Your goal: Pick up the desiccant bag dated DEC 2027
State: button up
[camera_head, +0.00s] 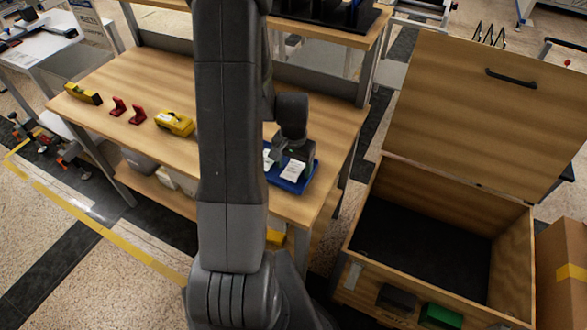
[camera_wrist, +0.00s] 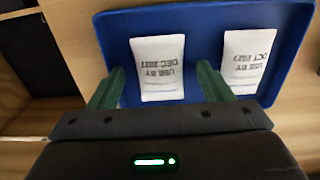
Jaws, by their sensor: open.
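The desiccant bag dated DEC 2027 (camera_wrist: 160,78) is a white pouch lying in a blue tray (camera_wrist: 118,33), its print upside down in the wrist view. A second white bag, dated OCT 2027 (camera_wrist: 247,62), lies to its right in the same tray. My gripper (camera_wrist: 160,70) is open, and its two green fingers appear on either side of the DEC 2027 bag; the right finger is between the two bags. I cannot tell the height of the fingertips above the tray. In the head view the tray (camera_head: 308,177) is partly hidden by my gripper (camera_head: 278,156).
The tray is near the right end of a wooden workbench (camera_head: 130,76). Yellow tools (camera_head: 174,123) and red brackets (camera_head: 137,114) lie to the left. A large open wooden crate (camera_head: 440,190) stands to the right of the bench. A dark rack (camera_head: 330,12) stands on the shelf behind.

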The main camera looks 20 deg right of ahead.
jog(key=shift+f, duration=0.1)
jog(key=c, duration=1.1)
